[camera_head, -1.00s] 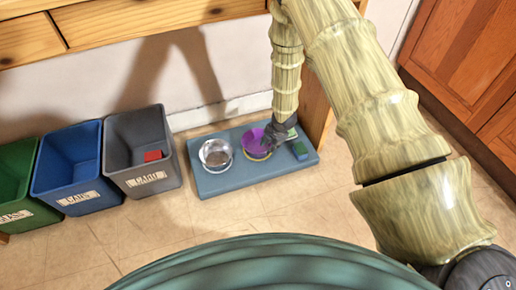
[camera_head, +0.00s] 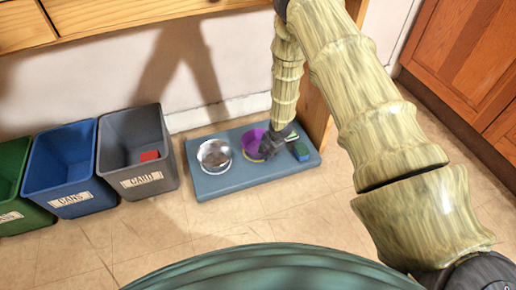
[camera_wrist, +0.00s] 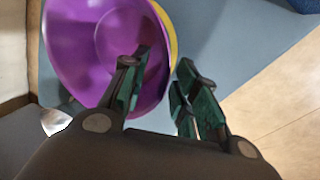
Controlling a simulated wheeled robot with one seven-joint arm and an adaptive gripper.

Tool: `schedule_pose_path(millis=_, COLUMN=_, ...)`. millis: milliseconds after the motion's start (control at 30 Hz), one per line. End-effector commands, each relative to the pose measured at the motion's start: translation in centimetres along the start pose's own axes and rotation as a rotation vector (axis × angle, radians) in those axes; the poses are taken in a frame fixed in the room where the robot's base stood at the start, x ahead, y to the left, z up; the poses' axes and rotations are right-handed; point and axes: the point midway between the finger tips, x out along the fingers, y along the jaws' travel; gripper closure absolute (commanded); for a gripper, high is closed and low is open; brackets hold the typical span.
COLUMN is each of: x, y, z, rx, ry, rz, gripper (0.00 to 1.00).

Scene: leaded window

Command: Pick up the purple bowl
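The purple bowl (camera_head: 251,139) rests on a blue-grey mat (camera_head: 225,186) on the floor, beside a metal bowl. It fills the upper left of the wrist view (camera_wrist: 75,50), where a yellow band shows along its right edge. My gripper (camera_head: 268,152) is down at the bowl's right side and hides part of it. In the wrist view my gripper (camera_wrist: 163,62) is open, with one finger over the bowl's inside and the other outside its right rim. Nothing is clearly clamped between the fingers.
The metal bowl (camera_head: 215,155) with brown contents is left of the purple bowl. A blue-and-green block (camera_head: 300,151) lies right of my gripper. Grey (camera_head: 137,158), blue (camera_head: 68,172) and green (camera_head: 15,190) bins stand left. A wooden table leg (camera_head: 317,105) rises behind the mat.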

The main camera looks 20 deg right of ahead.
Motion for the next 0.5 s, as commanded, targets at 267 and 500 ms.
schedule_pose_path(millis=267, x=-0.04, y=-0.01, z=-0.02, rx=0.0, ry=0.0, rz=0.0, gripper=1.0)
schedule_pose_path(millis=500, x=-0.07, y=0.04, z=-0.01, rx=0.0, ry=0.0, rz=0.001, gripper=1.0)
